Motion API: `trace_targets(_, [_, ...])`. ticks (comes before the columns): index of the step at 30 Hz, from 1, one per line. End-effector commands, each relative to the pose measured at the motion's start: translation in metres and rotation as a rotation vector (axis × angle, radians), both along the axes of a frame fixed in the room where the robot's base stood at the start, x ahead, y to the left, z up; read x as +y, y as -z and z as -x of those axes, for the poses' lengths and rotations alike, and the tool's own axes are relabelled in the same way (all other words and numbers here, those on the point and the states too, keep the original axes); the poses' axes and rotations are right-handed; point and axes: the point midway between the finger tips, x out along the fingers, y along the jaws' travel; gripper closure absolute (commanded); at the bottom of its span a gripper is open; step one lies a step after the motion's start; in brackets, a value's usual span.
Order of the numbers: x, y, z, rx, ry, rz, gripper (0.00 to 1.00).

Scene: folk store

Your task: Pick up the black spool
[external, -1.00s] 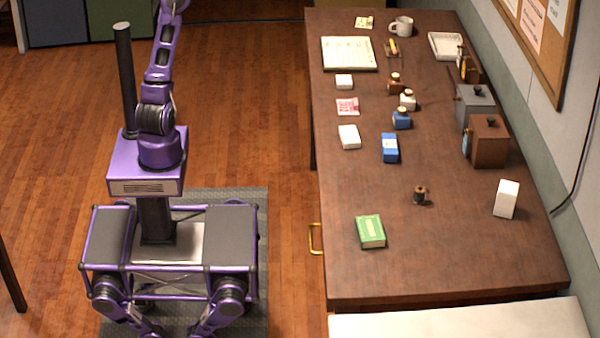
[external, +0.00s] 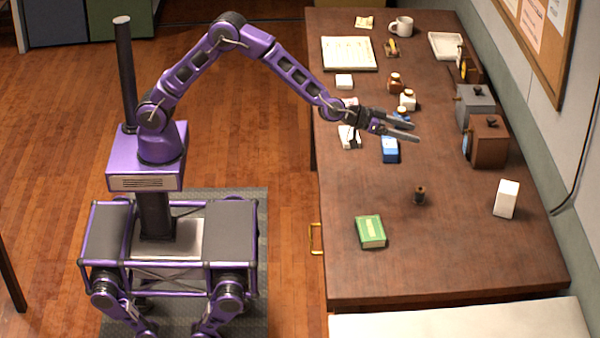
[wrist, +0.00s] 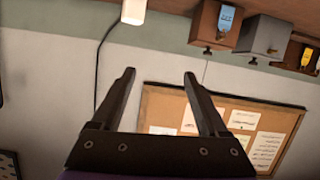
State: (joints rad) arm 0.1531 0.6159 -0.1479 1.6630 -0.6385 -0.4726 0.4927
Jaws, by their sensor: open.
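The small black spool (external: 420,195) stands on the wooden table (external: 455,250), with a brownish tone showing on it. It is right of the green box and left of the white box. My gripper (external: 416,132) is open and empty above the table, farther back than the spool and apart from it. In the wrist view my gripper (wrist: 160,71) shows two spread dark fingers with nothing between them. The spool does not show in the wrist view, which faces the wall.
A green box (external: 370,231) and a white box (external: 506,198) flank the spool with bare tabletop between. A blue box (external: 390,155) lies below my gripper. A corkboard (wrist: 160,107) hangs there.

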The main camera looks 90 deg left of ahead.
Motion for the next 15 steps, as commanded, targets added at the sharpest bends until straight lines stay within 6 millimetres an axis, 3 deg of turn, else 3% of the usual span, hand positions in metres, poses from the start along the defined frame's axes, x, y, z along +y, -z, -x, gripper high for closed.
trace_targets(1, [-0.021,0.023,0.013,0.029,0.000,-0.004,0.23])
trace_targets(7, [-0.057,0.086,0.062,0.087,-0.066,-0.029,0.23])
trace_targets(12, [-0.067,0.110,0.095,0.087,-0.120,-0.061,0.23])
trace_targets(15, [-0.069,0.115,0.106,0.080,-0.141,-0.074,0.23])
